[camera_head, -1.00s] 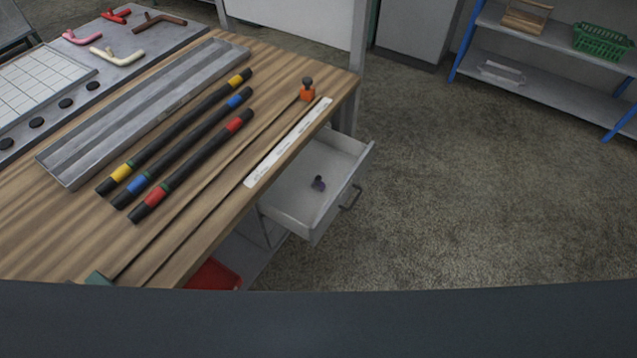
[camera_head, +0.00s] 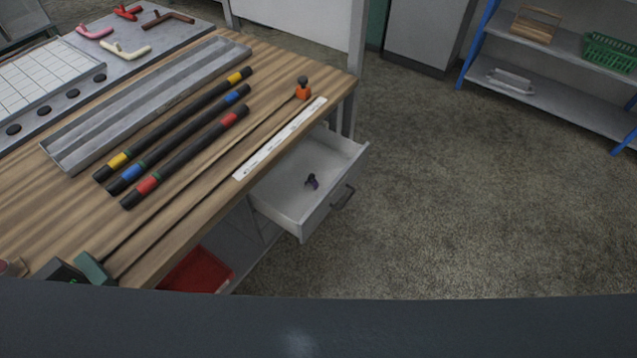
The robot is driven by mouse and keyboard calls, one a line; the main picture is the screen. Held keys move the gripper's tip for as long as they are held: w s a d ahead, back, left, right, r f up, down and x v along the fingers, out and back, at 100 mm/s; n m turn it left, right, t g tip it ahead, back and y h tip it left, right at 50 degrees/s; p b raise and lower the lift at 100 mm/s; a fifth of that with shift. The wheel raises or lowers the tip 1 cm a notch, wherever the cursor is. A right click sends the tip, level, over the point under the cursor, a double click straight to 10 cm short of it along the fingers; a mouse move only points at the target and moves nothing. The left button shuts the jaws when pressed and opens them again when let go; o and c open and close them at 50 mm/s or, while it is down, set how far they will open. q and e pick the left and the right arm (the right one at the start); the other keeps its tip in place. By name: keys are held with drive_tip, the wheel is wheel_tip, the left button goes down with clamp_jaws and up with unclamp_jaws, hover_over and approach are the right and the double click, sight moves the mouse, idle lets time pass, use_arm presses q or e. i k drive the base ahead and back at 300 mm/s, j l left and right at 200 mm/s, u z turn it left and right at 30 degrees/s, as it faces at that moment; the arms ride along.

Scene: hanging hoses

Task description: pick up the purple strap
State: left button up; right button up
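A small dark purple item (camera_head: 312,181), which looks like the purple strap, lies on the floor of an open white drawer (camera_head: 291,222) under the right edge of the workbench. It is small in the view, so its exact shape is hard to tell. Nothing touches it except the drawer floor. Neither of my grippers shows in the head view.
The wooden workbench (camera_head: 60,221) holds several items, including black hoses with coloured bands, a grey metal channel (camera_head: 75,150) and a white ruler (camera_head: 281,139). The drawer's handle (camera_head: 343,197) sticks out. A red bin (camera_head: 198,271) sits below. The floor to the right (camera_head: 450,200) is clear.

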sight(312, 178)
drive_tip(key=k+l, duration=0.1)
drive_tip(key=l, duration=0.25)
drive_tip(key=l+u, duration=0.1)
drive_tip(key=l, duration=0.2)
drive_tip(key=k+l, duration=0.15)
drive_tip(key=l, duration=0.2)
drive_tip(key=k+l+u, duration=0.15)
drive_tip(key=l, duration=0.15)
